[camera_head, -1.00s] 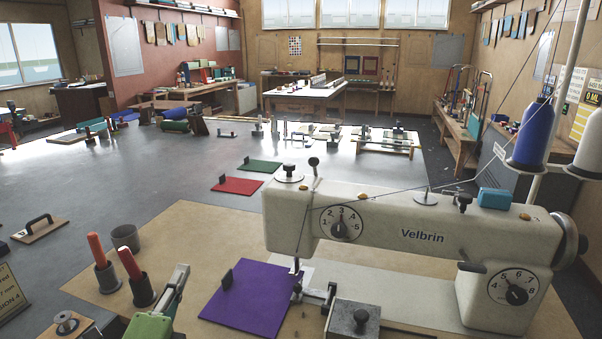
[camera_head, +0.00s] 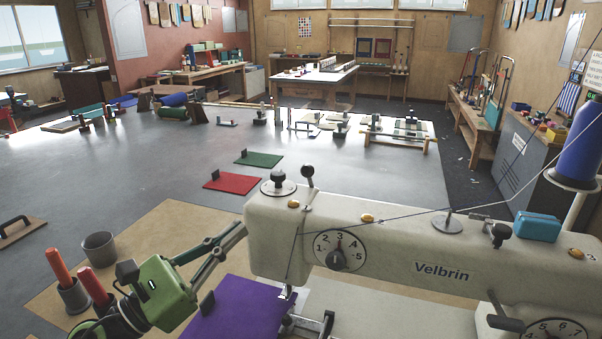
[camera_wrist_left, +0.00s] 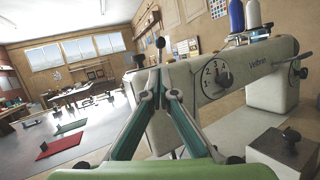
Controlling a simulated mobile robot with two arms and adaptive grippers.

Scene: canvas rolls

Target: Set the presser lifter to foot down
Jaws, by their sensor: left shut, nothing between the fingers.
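The cream Velbrin sewing machine (camera_head: 410,258) stands at the right, with a numbered dial on its head. A short upright lever with a dark ball (camera_head: 307,171) rises from the left end of its head; it looks like the presser lifter, though no label on it is readable. In the left wrist view the dark ball (camera_wrist_left: 160,42) shows just above my fingertips. My left gripper (camera_head: 242,231) is shut and empty, its tips close to the left end of the machine head. I cannot tell whether they touch it. The purple cloth (camera_head: 235,312) lies below the needle. My right gripper is not in view.
A round dark knob (camera_head: 278,178) sits on the head beside the lever. Two red-handled tools in holders (camera_head: 72,290) and a grey cup (camera_head: 99,246) stand at the left. Red (camera_head: 232,183) and green (camera_head: 259,159) pieces lie behind on the open grey table.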

